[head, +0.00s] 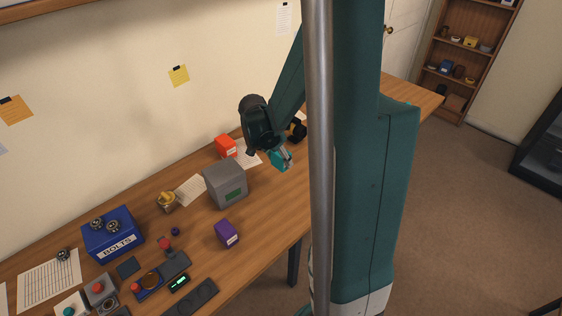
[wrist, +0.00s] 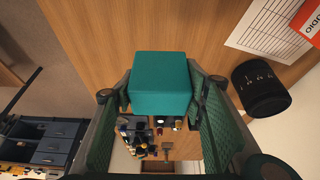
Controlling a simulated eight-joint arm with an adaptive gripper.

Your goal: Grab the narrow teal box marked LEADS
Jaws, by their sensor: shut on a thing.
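A teal box (head: 279,160) is in my gripper (head: 285,155), over the right part of the wooden table. In the wrist view the teal box (wrist: 160,80) sits between the two green-padded fingers of my gripper (wrist: 161,97), which are shut on its sides. The face towards the wrist camera is plain; no LEADS marking shows in either view. In the head view my gripper hides part of the box. It appears held above the table, but the exact gap is hard to tell.
A black cylinder (wrist: 261,88) stands close to the right finger. An orange-red box (head: 226,146), a grey box (head: 226,184) and a purple box (head: 227,233) stand leftward. A blue BOLTS box (head: 112,235) is farther left. The table's front right is clear.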

